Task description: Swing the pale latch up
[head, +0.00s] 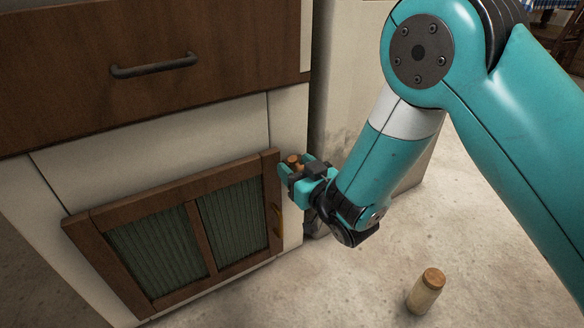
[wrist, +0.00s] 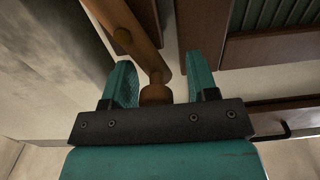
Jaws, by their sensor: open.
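The latch, a light-brown wooden bar (wrist: 143,48) with a round pin near its upper part, runs down to a rounded knob end (wrist: 155,93) in the wrist view. In the head view only a small orange-brown part of it (head: 293,160) shows at the right edge of the cabinet door; my gripper hides the rest. My gripper (head: 297,167) is open there. In the wrist view its teal fingers (wrist: 161,64) stand either side of the knob end, with a gap on the right; contact on the left is unclear.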

